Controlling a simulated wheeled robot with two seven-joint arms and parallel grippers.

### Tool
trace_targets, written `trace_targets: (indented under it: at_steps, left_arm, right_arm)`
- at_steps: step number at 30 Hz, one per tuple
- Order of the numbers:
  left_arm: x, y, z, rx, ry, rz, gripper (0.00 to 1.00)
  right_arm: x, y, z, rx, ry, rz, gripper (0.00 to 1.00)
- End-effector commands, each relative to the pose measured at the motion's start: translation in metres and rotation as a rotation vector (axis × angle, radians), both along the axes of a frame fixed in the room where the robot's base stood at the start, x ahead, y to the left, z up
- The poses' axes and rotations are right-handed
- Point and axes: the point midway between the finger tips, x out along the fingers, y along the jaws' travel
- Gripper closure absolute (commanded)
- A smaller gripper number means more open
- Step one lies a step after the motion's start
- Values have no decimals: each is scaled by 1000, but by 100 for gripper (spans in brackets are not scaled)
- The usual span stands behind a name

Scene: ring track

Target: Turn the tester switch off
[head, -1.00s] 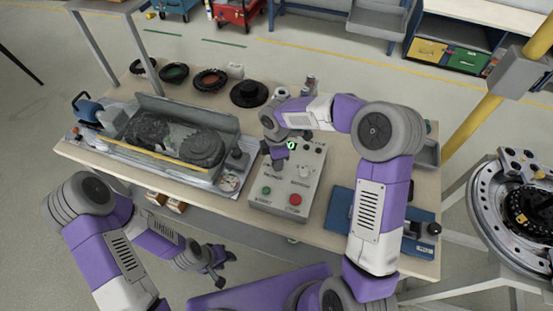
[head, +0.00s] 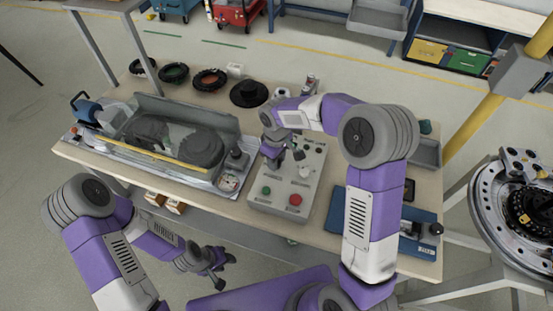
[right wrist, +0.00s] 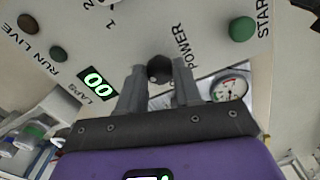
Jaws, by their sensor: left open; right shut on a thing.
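The tester (head: 274,204) is a grey box with a sloped panel on the bench, with a green button (head: 266,190) and a red button (head: 295,199). My right gripper (head: 279,164) is over its upper left part. In the right wrist view, the fingers (right wrist: 158,84) are shut on a round black switch knob (right wrist: 158,68) beside the word POWER. A green lit LAPS display (right wrist: 96,84) reads 00. The fingers hide the switch's base. My left gripper (head: 218,268) is open and empty, in front of the bench and low down.
A metal tray unit (head: 200,177) with round dark parts under a clear cover stands left of the tester. A round gauge (head: 229,182) sits between them. A blue mat (head: 425,245) lies to the right. Black rings (head: 174,73) lie at the back.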

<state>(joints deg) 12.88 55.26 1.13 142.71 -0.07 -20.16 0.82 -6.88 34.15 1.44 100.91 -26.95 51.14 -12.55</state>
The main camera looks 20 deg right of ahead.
Motion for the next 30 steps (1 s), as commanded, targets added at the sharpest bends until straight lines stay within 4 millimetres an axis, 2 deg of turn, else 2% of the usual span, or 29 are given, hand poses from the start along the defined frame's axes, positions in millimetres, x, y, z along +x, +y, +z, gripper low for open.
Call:
trace_targets:
  at_steps: [12, 28, 29, 30]
  left_arm:
    - [0, 0, -1, 0, 0, 0, 57]
    - [0, 0, -1, 0, 0, 0, 57]
    - [0, 0, -1, 0, 0, 0, 57]
    - [0, 0, -1, 0, 0, 0, 57]
  right_arm:
    - [0, 0, 0, -1, 1, -172, 97]
    - [0, 0, 0, 1, 1, -192, 97]
    - [0, 0, 0, 0, 1, -192, 62]
    - [0, 0, 0, 0, 1, -192, 56]
